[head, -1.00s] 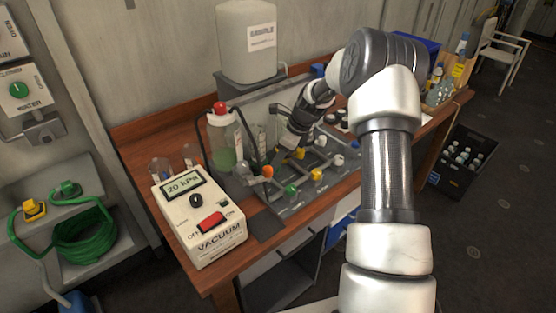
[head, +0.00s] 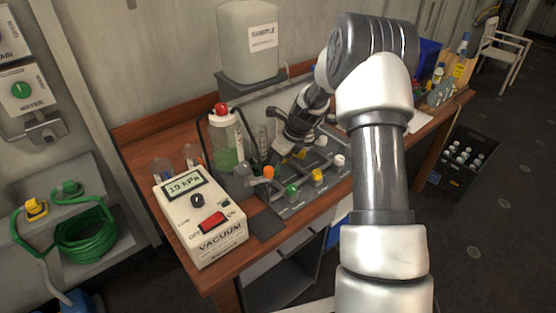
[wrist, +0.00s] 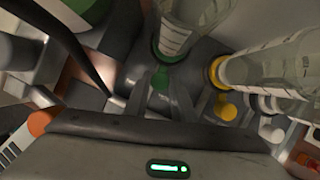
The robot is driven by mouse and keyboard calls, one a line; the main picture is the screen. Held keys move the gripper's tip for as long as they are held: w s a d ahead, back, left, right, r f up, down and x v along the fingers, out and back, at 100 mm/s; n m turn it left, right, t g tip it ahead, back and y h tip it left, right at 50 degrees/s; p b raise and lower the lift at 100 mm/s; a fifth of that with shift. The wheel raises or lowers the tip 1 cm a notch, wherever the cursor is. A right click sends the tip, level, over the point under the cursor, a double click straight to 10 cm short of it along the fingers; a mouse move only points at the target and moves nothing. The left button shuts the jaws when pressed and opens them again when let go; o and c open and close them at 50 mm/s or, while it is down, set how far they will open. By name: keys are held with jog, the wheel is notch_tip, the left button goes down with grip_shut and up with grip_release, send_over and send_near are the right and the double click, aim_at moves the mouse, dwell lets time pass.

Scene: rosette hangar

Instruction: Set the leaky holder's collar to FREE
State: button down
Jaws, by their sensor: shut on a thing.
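The holder station (head: 300,203) is a grey rack on the bench with collars and knobs in several colours. An orange knob (head: 268,172), a green knob (head: 292,189), a yellow knob (head: 317,175) and a white knob (head: 340,160) line its front. My gripper (head: 274,159) is low over the rack's left part, just behind the orange knob. The wrist view shows glass vessels above a green collar (wrist: 168,52) and a yellow collar (wrist: 217,72). I cannot tell which holder leaks.
The vacuum unit (head: 205,222) stands at the bench's front left and reads 19 kPa. Behind it is a red-capped bottle of green liquid (head: 224,150) with a black hose. A large white canister (head: 247,45) stands at the back.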

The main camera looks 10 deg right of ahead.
jog(key=a+m+p, duration=0.1)
jog(key=s+m+h, duration=0.1)
jog(key=m, duration=0.1)
jog(key=shift+a+r+t+p, duration=0.2)
jog(key=shift+a+t+p, duration=0.1)
jog(key=shift+a+p, duration=0.1)
jog(key=shift+s+a+f+m+h+p, duration=0.15)
jog(key=shift+a+m+h+p, duration=0.15)
jog(key=shift+a+m+p, duration=0.45)
jog(key=shift+d+m, duration=0.25)
jog(key=c, duration=1.5)
grip_release()
jog(key=v, duration=0.5)
jog(key=p+v, duration=0.1)
jog(key=v, duration=1.1)
jog(key=shift+s+a, duration=0.1)
jog(key=shift+s, duration=0.25)
